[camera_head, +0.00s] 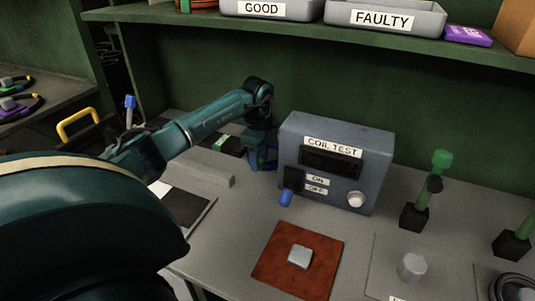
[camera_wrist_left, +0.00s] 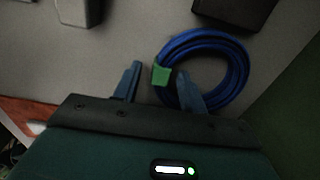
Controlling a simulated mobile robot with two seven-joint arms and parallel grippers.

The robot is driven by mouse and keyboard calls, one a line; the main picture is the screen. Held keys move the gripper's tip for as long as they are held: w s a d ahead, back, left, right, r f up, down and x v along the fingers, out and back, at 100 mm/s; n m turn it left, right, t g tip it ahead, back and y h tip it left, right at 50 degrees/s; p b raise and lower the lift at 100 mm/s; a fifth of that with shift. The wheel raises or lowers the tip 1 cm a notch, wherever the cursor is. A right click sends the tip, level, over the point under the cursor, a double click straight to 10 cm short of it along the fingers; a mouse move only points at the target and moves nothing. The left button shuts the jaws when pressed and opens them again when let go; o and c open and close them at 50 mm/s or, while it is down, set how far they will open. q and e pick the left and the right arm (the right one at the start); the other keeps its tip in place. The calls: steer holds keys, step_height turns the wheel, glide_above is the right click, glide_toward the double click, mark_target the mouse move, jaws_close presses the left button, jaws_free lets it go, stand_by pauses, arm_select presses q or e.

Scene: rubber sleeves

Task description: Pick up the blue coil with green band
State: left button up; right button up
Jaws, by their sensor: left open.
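The blue coil with green band (camera_wrist_left: 240,66) lies on the grey surface in the left wrist view, with its green band (camera_wrist_left: 161,75) on the side near my fingers. My left gripper (camera_wrist_left: 158,68) is open there. One finger is outside the coil and the other overlaps the coil's near side, so the green band shows between them. I cannot tell whether either finger touches the coil. In the head view my left gripper (camera_head: 262,158) is low beside the coil test box, and the coil is not clearly visible there. My right gripper is not in view.
The grey COIL TEST box (camera_head: 370,180) stands right of my left gripper. A red-brown mat (camera_head: 272,275) lies in front of it. Green posts on black bases (camera_head: 414,217) stand at the right. GOOD (camera_head: 290,10) and FAULTY (camera_head: 425,18) trays sit on the shelf above.

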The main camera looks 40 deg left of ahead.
arm_select(q)
steer(key=shift+c, duration=0.4)
jaws_close()
steer(key=shift+w, duration=0.1)
